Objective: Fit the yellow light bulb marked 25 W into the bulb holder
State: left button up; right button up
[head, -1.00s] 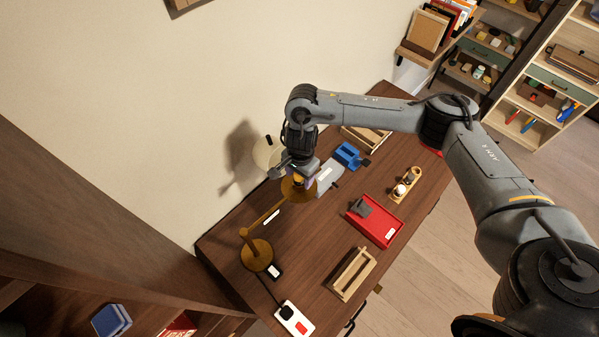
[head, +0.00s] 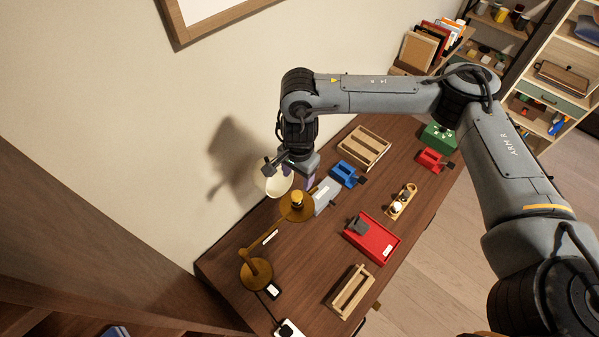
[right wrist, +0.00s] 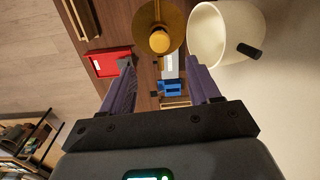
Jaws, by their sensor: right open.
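A yellow bulb (head: 297,197) stands at the middle of the round brown disc (head: 299,211) on the arm of a brass-brown desk lamp. It also shows in the right wrist view (right wrist: 159,41), centred in the disc (right wrist: 146,18). The holder beneath the bulb is hidden, so I cannot see how deep it sits. No 25 W mark is readable. My right gripper (head: 298,177) is open and empty, above and apart from the bulb. Its two purple fingers (right wrist: 163,78) are spread in the right wrist view. My left gripper is not in view.
A cream shade (head: 279,184) stands behind the lamp head, close to my right gripper. The lamp base (head: 257,274) is at the table's left. A red tray (head: 384,242), blue piece (head: 343,174) and wooden frame (head: 338,302) lie around.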

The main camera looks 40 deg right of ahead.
jog(key=s+a+f+m+t+y, duration=0.1)
jog(key=a+f+m+y, duration=0.15)
jog(key=a, duration=0.75)
jog(key=s+a+f+m+t+y, duration=0.1)
jog(key=a+f+m+y, duration=0.15)
jog(key=a, duration=0.85)
jog(key=s+a+r+m+t+y, duration=0.2)
jog(key=a+r+m, duration=0.1)
jog(key=a+m, duration=0.4)
jog(key=s+a+r+m+t+y, duration=0.1)
jog(key=s+a+r+m+t, duration=0.1)
jog(key=a+m, duration=0.5)
jog(key=s+d+f+m+g+h, duration=0.1)
jog(key=s+d+f+m+h, duration=0.1)
jog(key=d+m, duration=0.6)
jog(key=s+d+f+m+g+h, duration=0.1)
jog(key=s+d+f+m+h, duration=0.2)
jog(key=s+d+m, duration=0.4)
jog(key=s+d+f+m+h, duration=0.2)
jog(key=s+d+m, duration=0.3)
jog(key=d+m, duration=0.6)
jog(key=f+m, duration=0.1)
jog(key=m, duration=0.8)
jog(key=shift+s+d+f+g+h, duration=0.25)
jog(key=shift+f+g+h, duration=0.15)
